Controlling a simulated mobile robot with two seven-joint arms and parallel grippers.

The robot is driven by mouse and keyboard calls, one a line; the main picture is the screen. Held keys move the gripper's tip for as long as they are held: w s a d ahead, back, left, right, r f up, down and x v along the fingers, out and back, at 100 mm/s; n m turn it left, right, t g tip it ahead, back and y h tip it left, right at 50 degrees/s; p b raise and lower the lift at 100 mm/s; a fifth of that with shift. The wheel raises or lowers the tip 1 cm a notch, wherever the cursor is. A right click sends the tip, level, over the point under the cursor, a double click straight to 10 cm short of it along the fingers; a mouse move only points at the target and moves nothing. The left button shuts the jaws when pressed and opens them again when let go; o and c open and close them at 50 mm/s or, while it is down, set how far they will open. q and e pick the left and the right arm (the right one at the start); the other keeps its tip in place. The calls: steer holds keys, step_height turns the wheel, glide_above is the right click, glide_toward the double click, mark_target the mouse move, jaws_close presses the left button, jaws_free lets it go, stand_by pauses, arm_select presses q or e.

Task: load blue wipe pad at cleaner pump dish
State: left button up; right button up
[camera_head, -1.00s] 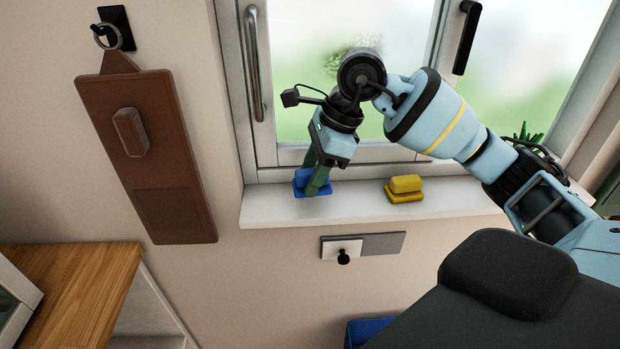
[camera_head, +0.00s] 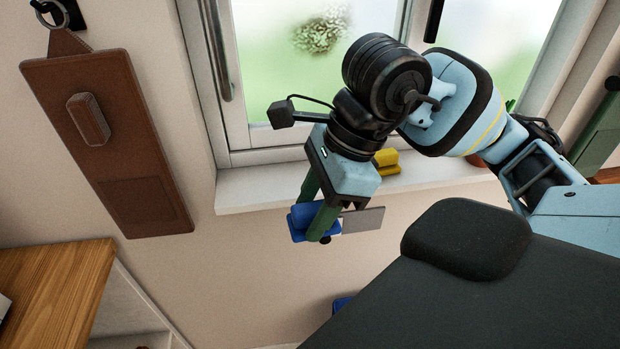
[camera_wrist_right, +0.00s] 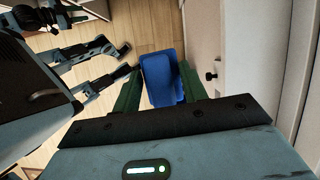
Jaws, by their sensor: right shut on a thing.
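The blue wipe pad (camera_head: 301,222) is between the green fingers of my right gripper (camera_head: 316,218), which is shut on it. They are off the sill, in front of the wall below the window. In the right wrist view the blue pad (camera_wrist_right: 160,80) shows between the two fingers. My left gripper (camera_wrist_right: 125,59) shows at the left of that view, its two fingers apart and empty. I cannot make out a cleaner pump dish in either view.
A yellow pad (camera_head: 387,162) lies on the white window sill (camera_head: 255,188), partly behind my right arm. A grey wall plate (camera_head: 363,219) is just behind the gripper. A brown board (camera_head: 105,150) hangs at left, above a wooden counter (camera_head: 50,290). A blue object (camera_head: 342,303) shows low down.

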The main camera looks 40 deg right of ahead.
mark_target(294, 230)
steer(key=shift+o, duration=1.1)
steer(key=shift+c, duration=0.6)
steer(key=shift+w+f+n+g, duration=0.3)
steer(key=shift+f+n, duration=0.1)
steer(key=shift+n, duration=0.2)
steer(key=shift+c, duration=0.2)
steer(key=f+n+g, duration=0.1)
steer(key=f+n, duration=0.1)
steer(key=n, duration=0.1)
steer(key=w+f+n+g, duration=0.1)
steer(key=n, duration=0.2)
steer(key=w+a+f+n+g, duration=0.1)
steer(key=f+n, duration=0.1)
steer(key=n, duration=0.2)
steer(key=shift+w+a+f+g, duration=0.1)
steer(key=shift+w+f+g, duration=0.1)
steer(key=shift+f+g, duration=0.15)
step_height(294, 230, down, 7)
steer(key=w+n+g+h, duration=0.1)
steer(key=n+h, duration=0.3)
steer(key=n, duration=0.8)
steer(key=shift+a+g, duration=0.35)
steer(key=shift+g, duration=0.3)
steer(key=shift+s, duration=0.1)
